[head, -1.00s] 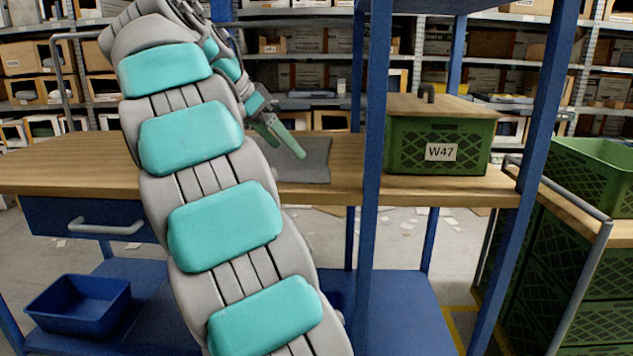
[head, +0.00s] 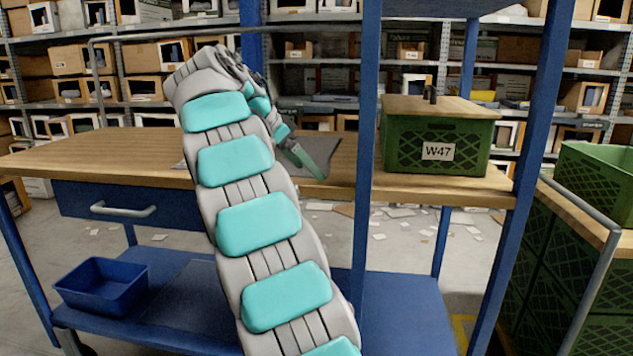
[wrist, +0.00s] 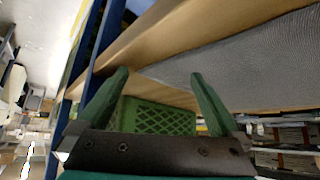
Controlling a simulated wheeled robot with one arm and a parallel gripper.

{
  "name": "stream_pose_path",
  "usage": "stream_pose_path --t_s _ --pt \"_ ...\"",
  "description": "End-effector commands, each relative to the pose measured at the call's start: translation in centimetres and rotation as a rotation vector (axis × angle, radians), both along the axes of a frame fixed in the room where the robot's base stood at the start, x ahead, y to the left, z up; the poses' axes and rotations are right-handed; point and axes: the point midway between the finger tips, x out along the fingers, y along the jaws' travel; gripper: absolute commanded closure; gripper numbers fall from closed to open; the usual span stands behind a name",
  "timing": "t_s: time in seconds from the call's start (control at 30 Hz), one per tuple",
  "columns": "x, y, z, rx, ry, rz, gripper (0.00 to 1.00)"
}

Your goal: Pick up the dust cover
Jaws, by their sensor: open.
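A flat wooden lid with a dark upright knob (head: 440,106), which I take to be the dust cover, lies on top of the green crate labelled W47 (head: 437,152). The crate stands on the right part of the wooden bench, behind a blue post. My gripper (head: 316,170) is over the bench to the left of the crate, near the front edge and apart from the lid. In the wrist view my gripper (wrist: 160,85) has its two fingers spread with nothing between them. The green crate (wrist: 155,117) shows beyond them; I cannot make out the lid there.
A grey mat (head: 320,151) lies on the bench (head: 95,160), partly hidden by my arm. The blue post (head: 367,130) stands between my gripper and the crate. A blue bin (head: 102,286) sits on the lower shelf. Green crates (head: 597,190) stand at the right.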

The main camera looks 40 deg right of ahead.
Motion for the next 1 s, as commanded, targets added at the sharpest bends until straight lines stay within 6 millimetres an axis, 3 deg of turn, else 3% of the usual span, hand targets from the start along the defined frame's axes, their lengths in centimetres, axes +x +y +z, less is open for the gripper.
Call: stream_pose_path --t_s 0.53,1.0 --pt "0.01 -0.4 -0.5 0.0 0.0 0.001 0.0" --pt "0.01 -0.38 -0.56 0.002 0.002 0.002 0.26"
